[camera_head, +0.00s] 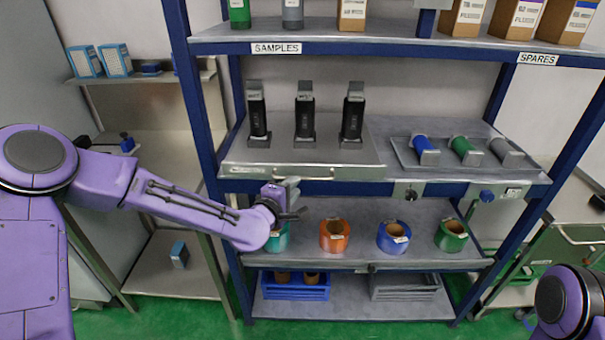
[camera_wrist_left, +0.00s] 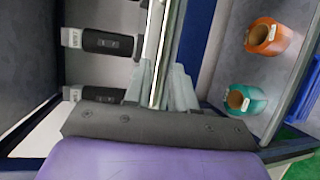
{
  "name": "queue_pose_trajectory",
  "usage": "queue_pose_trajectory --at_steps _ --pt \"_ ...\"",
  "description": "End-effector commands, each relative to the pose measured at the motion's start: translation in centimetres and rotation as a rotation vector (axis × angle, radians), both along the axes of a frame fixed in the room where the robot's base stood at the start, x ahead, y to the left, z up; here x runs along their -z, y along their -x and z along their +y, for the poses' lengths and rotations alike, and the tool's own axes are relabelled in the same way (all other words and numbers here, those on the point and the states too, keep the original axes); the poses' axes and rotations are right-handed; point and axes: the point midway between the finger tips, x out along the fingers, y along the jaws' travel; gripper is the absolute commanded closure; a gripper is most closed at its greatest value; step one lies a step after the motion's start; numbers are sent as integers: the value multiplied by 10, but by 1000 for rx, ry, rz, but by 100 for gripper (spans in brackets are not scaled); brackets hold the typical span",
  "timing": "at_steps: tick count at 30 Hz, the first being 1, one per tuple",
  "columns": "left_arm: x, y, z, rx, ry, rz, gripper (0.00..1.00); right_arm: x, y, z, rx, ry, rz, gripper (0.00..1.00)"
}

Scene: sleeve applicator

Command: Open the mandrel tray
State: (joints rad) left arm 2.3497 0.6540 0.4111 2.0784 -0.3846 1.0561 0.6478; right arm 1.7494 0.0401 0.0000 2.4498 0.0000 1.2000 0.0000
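The mandrel tray (camera_head: 240,172) is a flat grey tray on the middle shelf, with three upright black mandrels (camera_head: 305,115) on it. A bar handle (camera_head: 318,179) runs along its front face. The tray's front lies about flush with the shelf edge. My left gripper (camera_head: 291,187) is at the tray front, by the left part of the handle. In the left wrist view, its two pale fingers (camera_wrist_left: 161,78) stand close on either side of a thin bright bar. Whether they press on it cannot be told. Two mandrels (camera_wrist_left: 108,43) show there sideways. My right gripper is out of view.
A small tray (camera_head: 405,160) with blue, green and grey rolls sits right of the mandrel tray. On the shelf below are an orange roll (camera_head: 334,236), a blue roll (camera_head: 393,237) and green ones. Blue rack posts (camera_head: 192,90) stand at the left and right.

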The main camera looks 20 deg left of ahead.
Motion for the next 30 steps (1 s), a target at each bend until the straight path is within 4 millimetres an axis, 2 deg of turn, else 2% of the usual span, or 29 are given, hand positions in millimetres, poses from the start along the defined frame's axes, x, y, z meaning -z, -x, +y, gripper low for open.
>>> queue_pose_trajectory --at_steps 3,6,10,19,20,21,22,30 --pt "3 -27 -4 0 -4 2 75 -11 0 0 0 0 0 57" --pt "7 -46 -6 1 -3 2 75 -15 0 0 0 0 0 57" --pt "11 -60 -8 1 -3 3 75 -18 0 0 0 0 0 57" --pt "13 -65 -9 1 -2 2 75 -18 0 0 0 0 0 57" --pt "13 -65 -9 1 -2 2 81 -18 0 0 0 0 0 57" --pt "13 -65 -8 2 -3 2 94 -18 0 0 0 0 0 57" --pt "13 -65 -8 2 -3 2 100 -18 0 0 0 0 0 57" --pt "13 -64 -9 2 -3 2 100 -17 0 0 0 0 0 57"
